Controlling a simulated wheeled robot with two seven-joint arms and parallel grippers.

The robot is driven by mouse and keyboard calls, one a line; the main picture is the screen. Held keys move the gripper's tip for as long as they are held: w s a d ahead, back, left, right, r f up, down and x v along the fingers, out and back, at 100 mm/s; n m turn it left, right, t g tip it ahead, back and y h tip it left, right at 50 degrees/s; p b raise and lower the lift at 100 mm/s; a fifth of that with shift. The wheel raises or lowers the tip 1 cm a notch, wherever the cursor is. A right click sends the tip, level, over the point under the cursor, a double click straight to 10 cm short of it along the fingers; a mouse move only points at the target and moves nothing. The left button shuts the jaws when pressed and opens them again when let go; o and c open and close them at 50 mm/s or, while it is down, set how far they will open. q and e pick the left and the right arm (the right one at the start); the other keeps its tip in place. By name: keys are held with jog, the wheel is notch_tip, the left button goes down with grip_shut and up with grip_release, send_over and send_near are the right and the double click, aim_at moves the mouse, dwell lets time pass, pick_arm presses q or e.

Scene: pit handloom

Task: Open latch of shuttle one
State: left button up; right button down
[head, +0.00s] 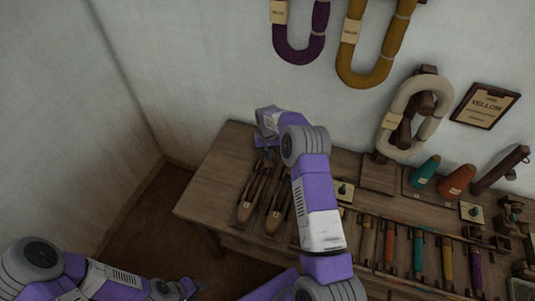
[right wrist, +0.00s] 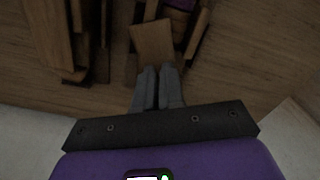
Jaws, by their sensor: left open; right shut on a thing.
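Two dark wooden shuttles lie side by side on the bench's left part in the head view, a left one (head: 246,207) and a right one (head: 274,214). I cannot tell which is shuttle one. My right gripper (head: 265,147) is at their far ends, its tips partly hidden by my arm. In the right wrist view its fingers (right wrist: 158,75) are close together on the near end of a small flat wooden piece (right wrist: 152,40), which looks like a latch on a shuttle. My left gripper (head: 188,288) is open and empty, low at the left, away from the bench.
The wooden bench (head: 212,178) has bare wood left of the shuttles. Yarn hanks (head: 372,68) hang on the wall behind.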

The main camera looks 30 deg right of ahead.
jog(key=n, duration=1.2)
jog(key=shift+n, duration=0.4)
dwell(0.3)
jog(key=c, duration=1.2)
grip_release()
jog(key=shift+c, duration=0.2)
jog(key=shift+r+p, duration=2.6)
jog(key=shift+r, duration=1.4)
